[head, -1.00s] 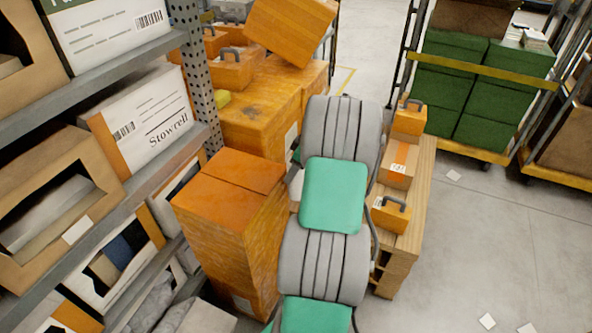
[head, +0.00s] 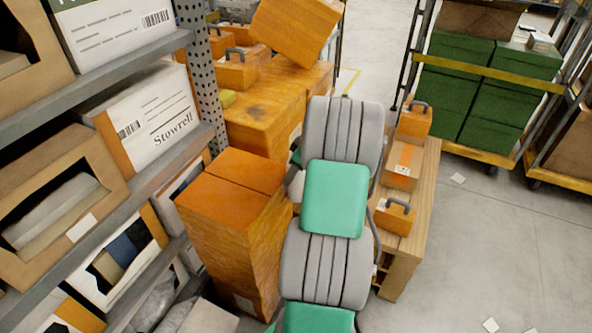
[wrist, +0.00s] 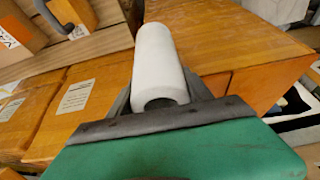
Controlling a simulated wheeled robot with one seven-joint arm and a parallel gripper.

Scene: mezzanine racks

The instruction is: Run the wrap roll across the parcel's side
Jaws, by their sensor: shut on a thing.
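The white wrap roll (wrist: 160,65) is in my gripper (wrist: 162,85) in the wrist view, with its hollow end towards the camera and a dark finger on each side. It points away over orange-brown box faces. A wide orange box top (wrist: 235,40) lies behind and to the right of the roll. Whether the roll touches a box I cannot tell. In the head view my arm hides the gripper and most of the roll. A tall orange parcel (head: 235,225) with a streaky, film-like side stands left of my arm; another large orange box (head: 262,110) stands behind it.
Grey shelving (head: 150,60) with cartons closes the left side. A wooden bench (head: 405,265) with small orange cases stands right of my arm. A yellow-railed cart (head: 480,95) holds green boxes at the back right. The floor at right is mostly clear, with white scraps.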

